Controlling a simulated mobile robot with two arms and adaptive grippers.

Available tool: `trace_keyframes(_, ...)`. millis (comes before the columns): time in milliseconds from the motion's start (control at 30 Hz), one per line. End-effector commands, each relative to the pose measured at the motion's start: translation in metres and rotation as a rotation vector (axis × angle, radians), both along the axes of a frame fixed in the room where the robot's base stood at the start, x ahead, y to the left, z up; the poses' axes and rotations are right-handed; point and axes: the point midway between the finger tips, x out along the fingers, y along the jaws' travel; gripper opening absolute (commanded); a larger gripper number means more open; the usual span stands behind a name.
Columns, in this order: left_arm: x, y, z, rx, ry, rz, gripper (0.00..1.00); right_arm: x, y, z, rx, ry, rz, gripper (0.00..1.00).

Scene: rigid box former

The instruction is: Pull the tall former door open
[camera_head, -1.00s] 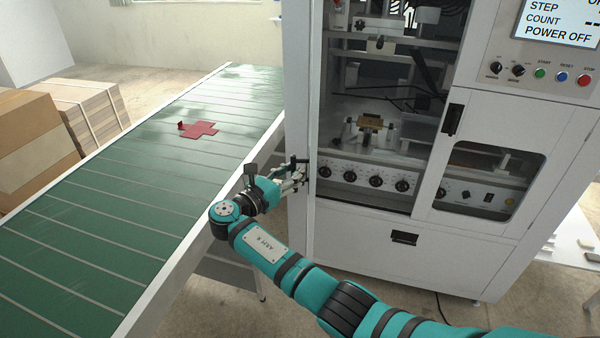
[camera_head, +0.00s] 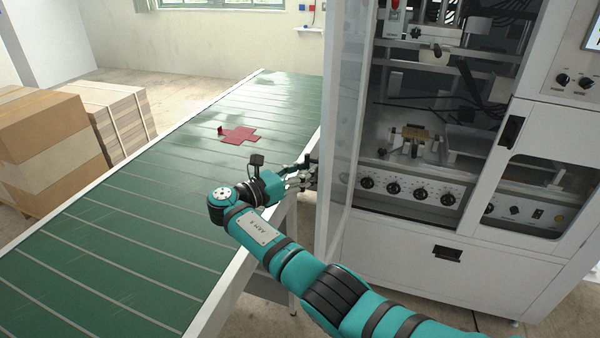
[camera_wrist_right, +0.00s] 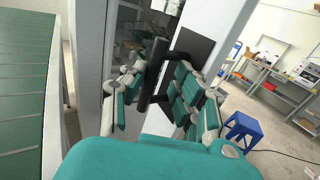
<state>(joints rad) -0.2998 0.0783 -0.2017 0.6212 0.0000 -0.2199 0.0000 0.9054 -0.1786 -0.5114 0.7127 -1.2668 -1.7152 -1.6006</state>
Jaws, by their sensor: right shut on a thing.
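The tall former door (camera_head: 346,90), a pale frame with a clear pane, stands partly open at the left side of the white box former (camera_head: 400,250). My right gripper (camera_head: 307,176) is at the door's outer side, near its free edge. In the right wrist view, my right gripper (camera_wrist_right: 157,85) is shut on the black bar handle (camera_wrist_right: 152,72) of the door. The fingers hide part of the handle. My left gripper is not in view.
A green conveyor (camera_head: 120,220) with a red cross-shaped blank (camera_head: 240,135) runs close on the left of the door. Cardboard stacks (camera_head: 50,145) stand beyond it. In the right wrist view, a blue stool (camera_wrist_right: 243,127) stands on open floor.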

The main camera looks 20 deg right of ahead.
Motion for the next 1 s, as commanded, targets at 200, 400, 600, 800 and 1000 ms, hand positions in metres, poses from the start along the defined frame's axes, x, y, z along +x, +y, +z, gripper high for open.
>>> trace_keyframes(200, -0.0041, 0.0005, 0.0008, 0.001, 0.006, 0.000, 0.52, 0.0065, -0.0081, 0.0136, -0.017, -0.016, 0.005, 0.00)
trace_keyframes(400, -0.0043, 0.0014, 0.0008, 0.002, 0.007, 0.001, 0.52, 0.0065, -0.0078, 0.0140, -0.017, -0.018, 0.006, 0.36)
trace_keyframes(600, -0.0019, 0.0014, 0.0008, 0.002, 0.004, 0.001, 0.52, 0.0066, -0.0076, 0.0140, -0.018, -0.020, 0.006, 0.36)
trace_keyframes(800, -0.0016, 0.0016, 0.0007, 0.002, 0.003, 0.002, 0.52, 0.0065, -0.0075, 0.0141, -0.018, -0.020, 0.007, 0.36)
trace_keyframes(1000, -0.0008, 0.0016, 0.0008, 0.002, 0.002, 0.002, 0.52, 0.0065, -0.0075, 0.0139, -0.018, -0.020, 0.007, 0.36)
